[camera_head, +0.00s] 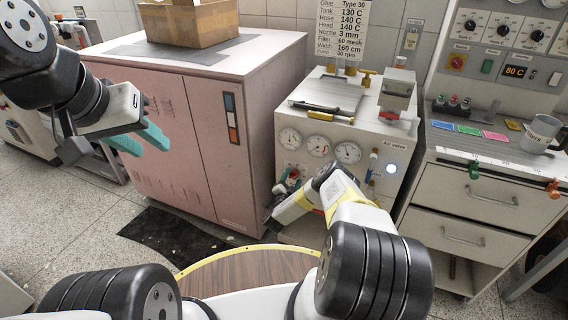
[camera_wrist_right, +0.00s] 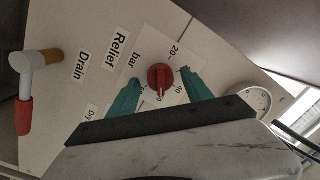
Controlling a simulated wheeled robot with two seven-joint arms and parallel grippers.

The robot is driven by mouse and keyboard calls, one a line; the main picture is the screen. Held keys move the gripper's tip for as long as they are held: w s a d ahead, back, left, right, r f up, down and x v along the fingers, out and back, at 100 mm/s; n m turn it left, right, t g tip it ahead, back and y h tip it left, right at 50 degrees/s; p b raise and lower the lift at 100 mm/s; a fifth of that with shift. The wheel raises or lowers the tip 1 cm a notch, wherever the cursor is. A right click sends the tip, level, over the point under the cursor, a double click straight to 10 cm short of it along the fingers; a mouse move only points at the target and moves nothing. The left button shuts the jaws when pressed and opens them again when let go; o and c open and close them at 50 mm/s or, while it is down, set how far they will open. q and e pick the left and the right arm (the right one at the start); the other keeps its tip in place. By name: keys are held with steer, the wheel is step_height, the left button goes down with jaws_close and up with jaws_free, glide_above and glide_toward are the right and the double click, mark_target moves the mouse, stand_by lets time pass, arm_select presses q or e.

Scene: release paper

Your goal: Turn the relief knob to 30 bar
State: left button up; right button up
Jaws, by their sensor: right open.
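The red relief knob (camera_wrist_right: 160,77) sits on a white dial plate beside the "Relief" and "bar" labels in the right wrist view. In the head view my right gripper (camera_head: 288,190) is low at the machine's front, partly hiding the knob area. My left gripper (camera_head: 150,148) is open and empty before the pink cabinet.
The white machine (camera_head: 320,183) has several gauges and a lit button (camera_head: 390,168). A drain valve with a red-tipped handle (camera_wrist_right: 25,115) is left of the knob in the wrist view. The pink cabinet (camera_head: 170,135) stands left, a drawer unit (camera_head: 470,200) right.

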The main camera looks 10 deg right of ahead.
jaws_close()
steer(key=shift+a+n, duration=0.1)
steer(key=shift+n, duration=0.3)
steer(key=n, duration=0.4)
steer(key=shift+r+n, duration=0.1)
steer(key=shift+n, duration=0.2)
steer(key=n+g, duration=0.1)
steer(key=n, duration=0.3)
steer(key=shift+a, duration=0.1)
steer(key=n, duration=0.5)
steer(key=shift+g, duration=0.3)
steer(key=n+h, duration=0.1)
steer(key=n, duration=0.3)
